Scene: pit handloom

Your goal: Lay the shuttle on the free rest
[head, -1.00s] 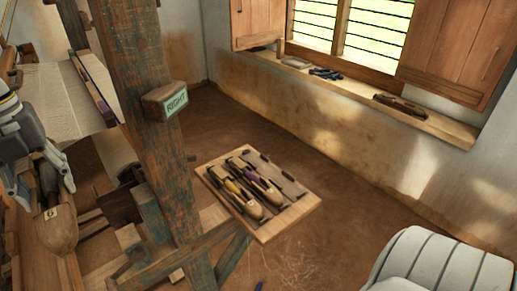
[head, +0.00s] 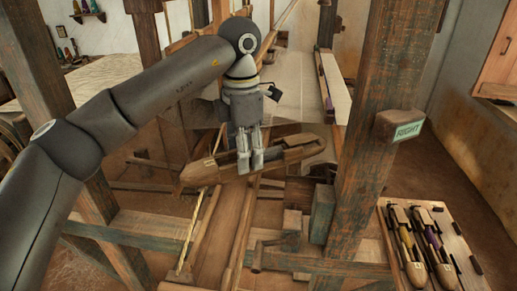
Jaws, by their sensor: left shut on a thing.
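A long wooden shuttle (head: 296,154) with pointed ends lies across the fingers of my left gripper (head: 250,165). The fingers point down and are shut on its middle, partly hiding it. The shuttle is above the wooden loom beam, apart from the rest board. The wooden rest board (head: 388,216) is at the lower right, partly cut by the frame edge. Two shuttles lie on it side by side, one with yellow thread (head: 405,240) and one with purple thread (head: 433,240). The free rest (head: 462,250), with dark holders, is right of them. My right gripper is not in view.
A thick wooden loom post (head: 372,110) with a RIGHT sign (head: 407,130) stands between the held shuttle and the rest board. Lower loom rails (head: 325,264) cross in front. Woven cloth (head: 300,85) is behind the gripper.

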